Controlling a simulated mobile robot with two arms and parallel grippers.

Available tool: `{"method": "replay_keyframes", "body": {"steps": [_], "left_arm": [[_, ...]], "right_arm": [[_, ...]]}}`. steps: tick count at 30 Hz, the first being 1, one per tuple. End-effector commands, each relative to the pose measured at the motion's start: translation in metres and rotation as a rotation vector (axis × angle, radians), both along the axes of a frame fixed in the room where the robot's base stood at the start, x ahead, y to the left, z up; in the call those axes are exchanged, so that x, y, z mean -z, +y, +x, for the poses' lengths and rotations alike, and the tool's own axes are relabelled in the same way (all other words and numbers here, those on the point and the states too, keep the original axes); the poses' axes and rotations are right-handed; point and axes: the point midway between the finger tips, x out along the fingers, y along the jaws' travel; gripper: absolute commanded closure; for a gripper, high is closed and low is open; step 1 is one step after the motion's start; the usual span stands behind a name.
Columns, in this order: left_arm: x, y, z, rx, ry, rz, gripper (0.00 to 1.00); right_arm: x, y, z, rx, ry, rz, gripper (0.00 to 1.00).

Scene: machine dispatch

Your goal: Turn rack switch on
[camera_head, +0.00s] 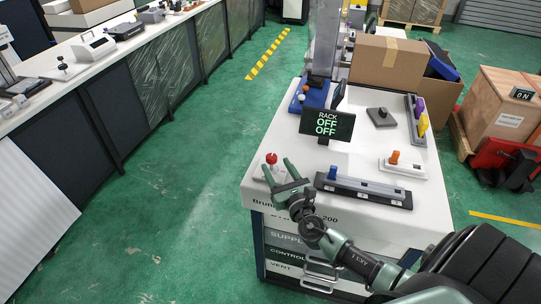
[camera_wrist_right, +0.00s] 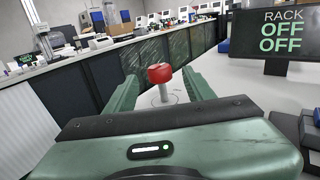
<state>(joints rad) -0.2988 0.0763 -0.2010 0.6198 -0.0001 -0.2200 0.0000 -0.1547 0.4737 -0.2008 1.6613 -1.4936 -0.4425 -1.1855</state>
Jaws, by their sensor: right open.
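A dark display sign (camera_head: 327,124) on the white cart top (camera_head: 345,158) reads "RACK OFF OFF"; the same sign fills the upper right of the right wrist view (camera_wrist_right: 275,38). A lever with a red ball knob (camera_head: 271,158) stands on a small pale base at the cart's near left corner. My right gripper (camera_head: 277,165) is open at this lever. In the right wrist view the red knob (camera_wrist_right: 160,73) and its metal stem show between the two green fingers, with space on both sides. The lever's base is partly hidden by my gripper. My left gripper is not in view.
A dark rail block (camera_head: 363,191) lies right of my gripper. An orange-knobbed switch (camera_head: 394,158), a black-knobbed plate (camera_head: 381,117) and a blue unit (camera_head: 308,98) stand farther back. Cardboard boxes (camera_head: 386,62) stand behind. Green floor is clear left of the cart.

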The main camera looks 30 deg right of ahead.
Motion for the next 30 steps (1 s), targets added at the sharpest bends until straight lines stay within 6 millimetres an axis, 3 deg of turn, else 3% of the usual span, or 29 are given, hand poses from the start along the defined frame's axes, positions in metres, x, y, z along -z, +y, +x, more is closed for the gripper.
{"method": "replay_keyframes", "body": {"steps": [3, 6, 15, 19, 25, 30], "left_arm": [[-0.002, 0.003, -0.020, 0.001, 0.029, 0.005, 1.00], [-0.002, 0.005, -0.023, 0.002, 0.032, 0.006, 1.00], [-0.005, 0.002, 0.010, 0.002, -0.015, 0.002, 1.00], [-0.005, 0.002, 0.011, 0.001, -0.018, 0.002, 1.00], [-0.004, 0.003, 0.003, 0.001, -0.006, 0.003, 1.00], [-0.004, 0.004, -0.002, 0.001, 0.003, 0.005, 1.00]], "right_arm": [[-0.002, -0.004, 0.021, 0.000, -0.001, -0.001, 0.46], [-0.001, -0.006, 0.033, 0.000, -0.001, 0.000, 0.46], [0.001, -0.008, 0.045, -0.001, 0.002, 0.000, 0.46], [0.001, -0.008, 0.044, -0.001, 0.002, 0.000, 0.46], [0.001, -0.008, 0.044, 0.000, 0.001, 0.000, 1.00], [0.000, -0.008, 0.044, 0.004, 0.001, 0.001, 1.00]]}}
